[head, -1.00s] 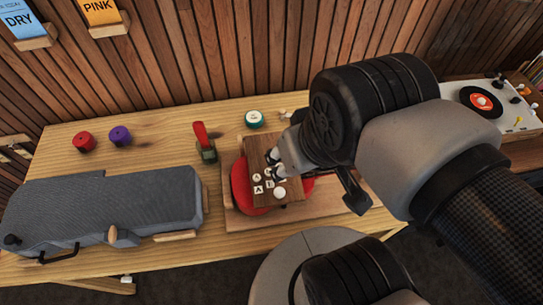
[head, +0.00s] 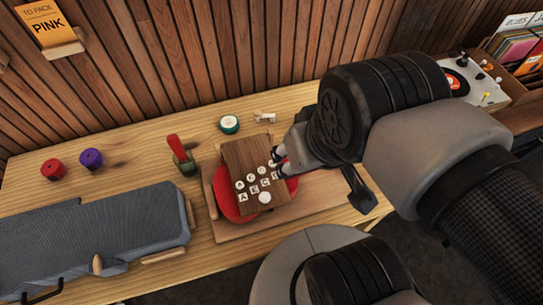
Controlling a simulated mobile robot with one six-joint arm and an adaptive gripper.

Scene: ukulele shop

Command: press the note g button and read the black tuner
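A brown wooden note box (head: 240,156) lies on a red round pad (head: 222,199) on the bench. It has a row of small pale round buttons, white letter tiles below them and a larger white knob (head: 264,197). The tiles read A, E, C and, at the right end, what looks like G (head: 277,175), small and partly hidden. My gripper (head: 279,158) is at the box's right edge, close to the rightmost button (head: 273,164); I cannot tell whether it touches. Its finger opening is unclear. I cannot make out a black tuner.
A red-handled tool (head: 176,148), a green-and-white roll (head: 229,124) and a small pale metal piece (head: 265,117) stand behind the box. Red (head: 53,169) and purple (head: 91,159) spools and a grey padded case (head: 90,240) are at left. A record player (head: 478,84) is at right.

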